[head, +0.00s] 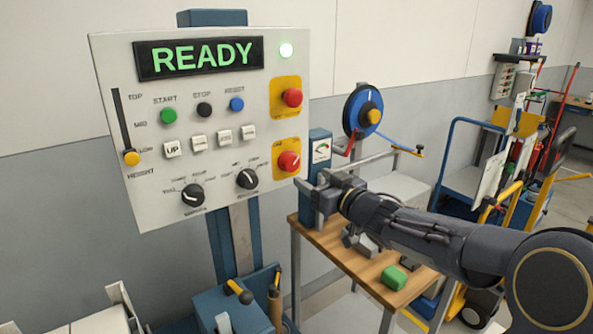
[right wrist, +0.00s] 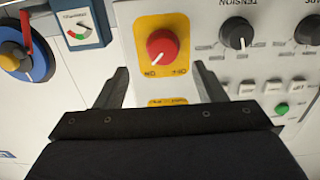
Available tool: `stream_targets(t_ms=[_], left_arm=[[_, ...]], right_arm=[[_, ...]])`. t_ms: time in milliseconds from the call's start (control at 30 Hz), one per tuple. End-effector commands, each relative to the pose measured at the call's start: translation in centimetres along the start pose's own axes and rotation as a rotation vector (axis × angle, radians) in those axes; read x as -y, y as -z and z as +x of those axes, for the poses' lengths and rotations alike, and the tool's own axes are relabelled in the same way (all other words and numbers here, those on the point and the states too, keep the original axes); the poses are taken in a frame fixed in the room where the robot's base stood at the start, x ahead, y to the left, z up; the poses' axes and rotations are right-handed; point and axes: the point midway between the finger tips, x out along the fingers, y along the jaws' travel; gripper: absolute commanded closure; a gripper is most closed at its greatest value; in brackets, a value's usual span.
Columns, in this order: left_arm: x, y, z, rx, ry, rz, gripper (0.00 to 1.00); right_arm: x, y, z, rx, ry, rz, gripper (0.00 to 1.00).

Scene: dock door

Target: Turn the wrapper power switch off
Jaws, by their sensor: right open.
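The wrapper power switch is a red rotary knob (head: 289,161) on a yellow plate at the lower right of the white control panel (head: 120,80). In the right wrist view the red knob (right wrist: 161,45) appears upside down, and its white mark points toward the ON label. My right gripper (head: 305,185) is open and empty, just below and right of the knob in the head view. In the right wrist view its fingers (right wrist: 163,82) are spread, with the knob beyond their tips and nothing between them. My left gripper is not in view.
A red button (head: 292,97) on another yellow plate sits above the switch. Black dials (head: 247,179) and several push buttons are to its left. The display (head: 200,58) reads READY and a lamp glows green. A gauge box (head: 320,150) and a wooden bench (head: 350,262) are close by.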

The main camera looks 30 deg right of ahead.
Motion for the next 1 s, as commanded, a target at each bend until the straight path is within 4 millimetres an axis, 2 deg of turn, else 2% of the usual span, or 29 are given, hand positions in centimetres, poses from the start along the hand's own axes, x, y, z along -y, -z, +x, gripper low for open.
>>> stream_targets(t_ms=[500, 867, 1000], left_arm=[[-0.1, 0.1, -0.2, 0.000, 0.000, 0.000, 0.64], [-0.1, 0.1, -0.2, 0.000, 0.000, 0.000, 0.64], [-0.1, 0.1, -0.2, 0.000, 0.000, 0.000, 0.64]], right_arm=[[0.2, 0.1, 7.1, -0.008, 0.015, -0.002, 0.36], [0.2, 0.1, 7.8, -0.007, 0.013, -0.004, 0.36], [0.2, 0.1, 7.8, -0.007, 0.013, -0.004, 0.52]])
